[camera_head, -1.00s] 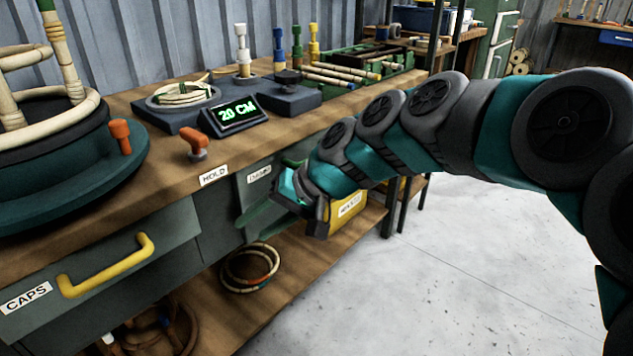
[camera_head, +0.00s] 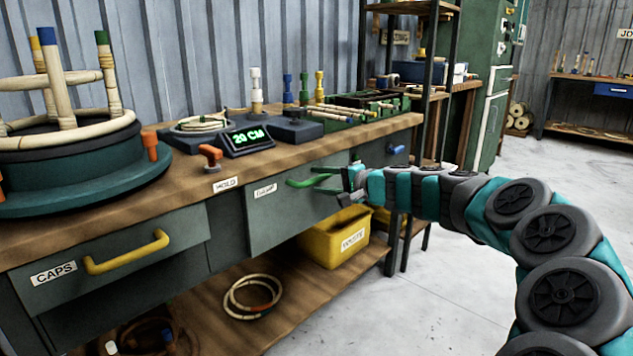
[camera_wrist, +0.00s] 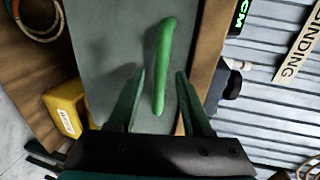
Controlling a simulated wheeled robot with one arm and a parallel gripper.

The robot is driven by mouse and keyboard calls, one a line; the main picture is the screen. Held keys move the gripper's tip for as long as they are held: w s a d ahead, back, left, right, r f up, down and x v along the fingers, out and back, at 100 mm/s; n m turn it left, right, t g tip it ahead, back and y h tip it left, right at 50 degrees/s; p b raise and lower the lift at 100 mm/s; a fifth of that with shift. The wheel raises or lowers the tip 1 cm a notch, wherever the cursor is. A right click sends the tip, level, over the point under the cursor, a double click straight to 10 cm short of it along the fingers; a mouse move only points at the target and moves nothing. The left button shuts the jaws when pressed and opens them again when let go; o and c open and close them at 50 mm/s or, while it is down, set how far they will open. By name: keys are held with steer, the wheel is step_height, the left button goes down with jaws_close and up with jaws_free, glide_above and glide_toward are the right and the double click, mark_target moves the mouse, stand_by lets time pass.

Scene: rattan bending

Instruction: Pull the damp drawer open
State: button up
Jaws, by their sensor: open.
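The drawer front (camera_head: 290,215) is grey-green, flush with the bench, with a small white label (camera_head: 265,191) too small to read surely. Its green bar handle (camera_head: 298,183) sticks out near the top. My gripper (camera_head: 322,179) is at the right end of this handle. In the wrist view the handle (camera_wrist: 163,50) runs between the two open fingers of my gripper (camera_wrist: 160,72), with a gap visible on both sides. I cannot tell how deep the handle sits between them.
To the left is the CAPS drawer with a yellow handle (camera_head: 127,252). A yellow bin (camera_head: 335,238) and rattan rings (camera_head: 252,296) sit on the lower shelf. The benchtop holds a 20 CM display (camera_head: 247,138) and an orange-red knob (camera_head: 210,155). Floor at right is clear.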

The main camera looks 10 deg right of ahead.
steer(key=shift+x, duration=1.05)
steer(key=shift+s, duration=0.1)
jaws_close()
stand_by(0.6)
